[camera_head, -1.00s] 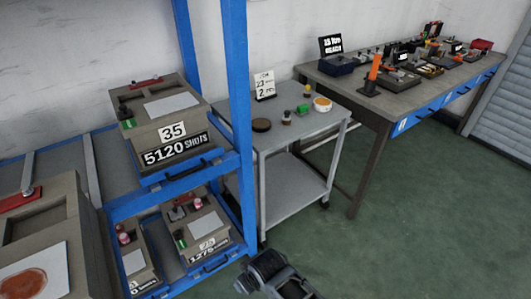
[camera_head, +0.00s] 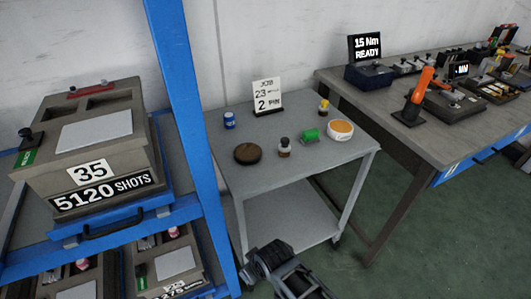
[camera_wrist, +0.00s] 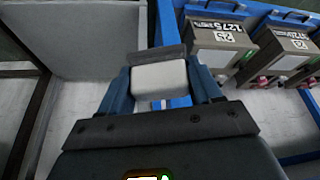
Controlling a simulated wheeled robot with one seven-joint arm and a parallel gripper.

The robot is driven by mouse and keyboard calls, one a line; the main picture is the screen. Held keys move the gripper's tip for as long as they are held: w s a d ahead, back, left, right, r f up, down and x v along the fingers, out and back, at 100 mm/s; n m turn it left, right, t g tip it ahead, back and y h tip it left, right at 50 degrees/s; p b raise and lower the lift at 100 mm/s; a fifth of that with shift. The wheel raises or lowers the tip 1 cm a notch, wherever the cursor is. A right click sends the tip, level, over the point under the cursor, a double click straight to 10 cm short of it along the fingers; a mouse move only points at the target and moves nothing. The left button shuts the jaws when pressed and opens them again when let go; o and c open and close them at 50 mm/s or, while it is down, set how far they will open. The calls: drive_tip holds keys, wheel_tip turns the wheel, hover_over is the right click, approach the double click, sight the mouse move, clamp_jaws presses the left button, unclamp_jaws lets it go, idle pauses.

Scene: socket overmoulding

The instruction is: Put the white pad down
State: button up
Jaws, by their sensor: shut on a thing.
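In the wrist view my gripper (camera_wrist: 160,82) is shut on the white pad (camera_wrist: 160,76), a pale block between its two blue-grey fingers. A dark grey strip lies along the pad's far edge. The pad does not show clearly in the head view, where only a dark part of my arm shows at the bottom. In the head view a grey two-shelf cart (camera_head: 224,165) stands ahead.
A blue rack (camera_head: 185,110) with mould boxes, one marked 5120 SHOTS (camera_head: 90,150), stands left of the cart. A blue jar (camera_head: 229,120) and a card (camera_head: 267,96) are at the cart's back. A workbench (camera_head: 440,140) with tools stands right. The cart top's front is clear.

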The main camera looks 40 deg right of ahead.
wheel_tip(320, 180, down, 3)
drive_tip(key=shift+d+f+b, duration=0.1)
drive_tip(key=shift+b, duration=0.95)
drive_tip(key=shift+r+p, duration=0.35)
drive_tip(key=shift+r, duration=0.05)
